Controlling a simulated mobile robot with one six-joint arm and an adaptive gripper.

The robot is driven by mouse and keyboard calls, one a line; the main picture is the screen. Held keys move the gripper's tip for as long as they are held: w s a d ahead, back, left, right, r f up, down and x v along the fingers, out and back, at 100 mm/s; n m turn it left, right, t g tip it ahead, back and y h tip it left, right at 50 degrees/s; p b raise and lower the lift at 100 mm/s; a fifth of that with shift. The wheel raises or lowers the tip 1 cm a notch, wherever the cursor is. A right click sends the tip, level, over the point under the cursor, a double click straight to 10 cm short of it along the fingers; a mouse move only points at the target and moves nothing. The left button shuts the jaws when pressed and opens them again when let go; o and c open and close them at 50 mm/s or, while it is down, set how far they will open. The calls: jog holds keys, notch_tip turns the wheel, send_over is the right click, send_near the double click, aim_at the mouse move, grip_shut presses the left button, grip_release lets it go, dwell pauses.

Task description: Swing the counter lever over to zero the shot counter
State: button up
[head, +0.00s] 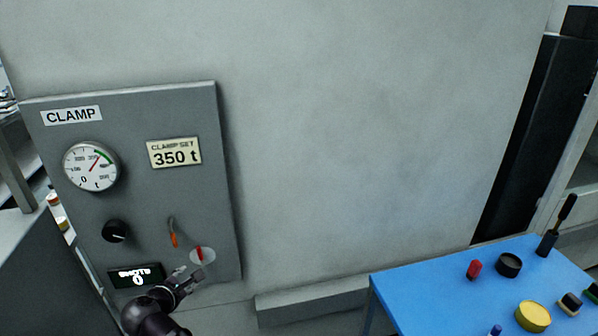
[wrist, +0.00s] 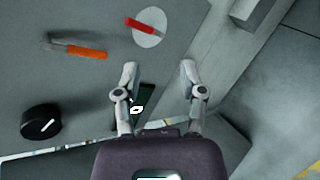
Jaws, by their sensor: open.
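A grey CLAMP panel (head: 120,210) carries two small levers. One is a red lever (head: 199,256) on a white disc (head: 209,254); the other has an orange handle (head: 174,240) hanging from a grey rod. No label tells which is the counter lever. My gripper (head: 194,276) is open and empty, just below the white disc. In the wrist view the gripper (wrist: 159,67) is below the red lever (wrist: 140,25) and right of the orange handle (wrist: 86,53), apart from both. The display is partly hidden behind a finger there.
A black knob (head: 116,231) sticks out left of the levers. A round gauge (head: 91,166) and a 350 t plate (head: 174,152) are higher up. A blue table (head: 430,285) with small objects stands at the right. The wall between is clear.

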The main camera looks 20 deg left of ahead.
jog(key=w+d+f+m+g+h, duration=0.2)
jog(key=w+d+m, duration=0.25)
jog(key=d, duration=0.55)
jog(key=w+d+f+m+g+h, duration=0.15)
jog(key=w+d+m, duration=0.35)
jog(key=d, duration=0.5)
jog(key=w+d+f+m+g+h, duration=0.25)
jog(key=w+d, duration=0.35)
jog(key=d, duration=0.3)
jog(key=s+d+f+m+g+y, duration=0.1)
jog(key=d+m, duration=0.4)
jog(key=d, duration=0.5)
jog(key=s+d+f+m+g+y, duration=0.1)
jog(key=d+m, duration=0.4)
jog(key=d, duration=0.5)
jog(key=s+d+f+m+g+y, duration=0.2)
jog(key=d+m+g, duration=0.2)
jog(key=d, duration=0.6)
jog(key=shift+s+d+m, duration=0.2)
jog(key=shift+d+m, duration=0.2)
jog(key=shift+m, duration=0.5)
